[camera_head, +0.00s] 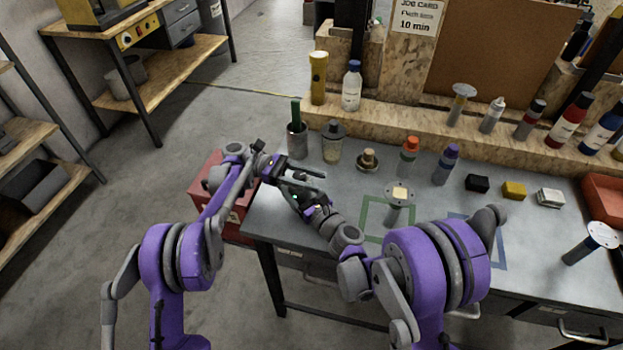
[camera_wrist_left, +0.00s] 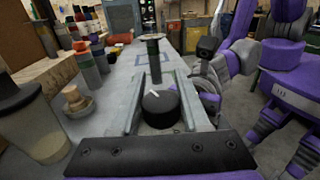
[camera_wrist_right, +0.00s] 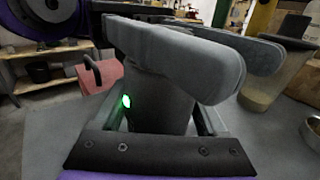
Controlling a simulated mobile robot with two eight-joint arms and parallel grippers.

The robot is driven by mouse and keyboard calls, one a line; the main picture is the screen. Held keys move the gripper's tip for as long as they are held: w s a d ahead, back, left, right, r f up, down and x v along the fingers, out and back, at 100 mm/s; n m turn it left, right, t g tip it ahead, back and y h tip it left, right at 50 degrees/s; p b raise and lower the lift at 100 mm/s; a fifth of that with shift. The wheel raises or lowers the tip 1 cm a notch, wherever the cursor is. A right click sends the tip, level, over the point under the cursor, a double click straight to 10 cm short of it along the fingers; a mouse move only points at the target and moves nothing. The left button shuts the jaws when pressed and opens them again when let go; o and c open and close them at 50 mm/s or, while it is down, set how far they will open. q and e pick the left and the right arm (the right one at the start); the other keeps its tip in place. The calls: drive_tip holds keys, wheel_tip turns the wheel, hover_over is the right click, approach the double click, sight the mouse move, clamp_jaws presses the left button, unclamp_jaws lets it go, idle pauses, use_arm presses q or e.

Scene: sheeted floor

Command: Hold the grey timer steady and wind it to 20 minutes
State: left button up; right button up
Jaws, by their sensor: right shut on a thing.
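The grey timer (camera_wrist_right: 155,95) shows in the right wrist view as a dark, rounded body between the fingers of my right gripper (camera_wrist_right: 160,112), which is shut on it. The timer's dark dial (camera_wrist_left: 160,108) with a white mark shows in the left wrist view, between the two fingers of my left gripper (camera_wrist_left: 158,88). Those fingers stand apart on either side of the dial, and I see no clear contact. In the head view my left gripper (camera_head: 306,181) meets the right arm over the bench's left end, and they mostly hide the timer. The minute scale is not readable.
On the bench (camera_head: 345,185) stand a tin with a green item (camera_head: 297,140), a lidded jar (camera_head: 332,145), a brass-coloured knobbed piece (camera_head: 368,160) and bottles (camera_head: 409,155). A disc-topped post (camera_head: 398,198) stands near a green outlined square. A red box (camera_head: 212,195) is left of the bench.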

use_arm(q)
drive_tip(key=o, duration=0.3)
wheel_tip(320, 180, up, 10)
idle(0.6)
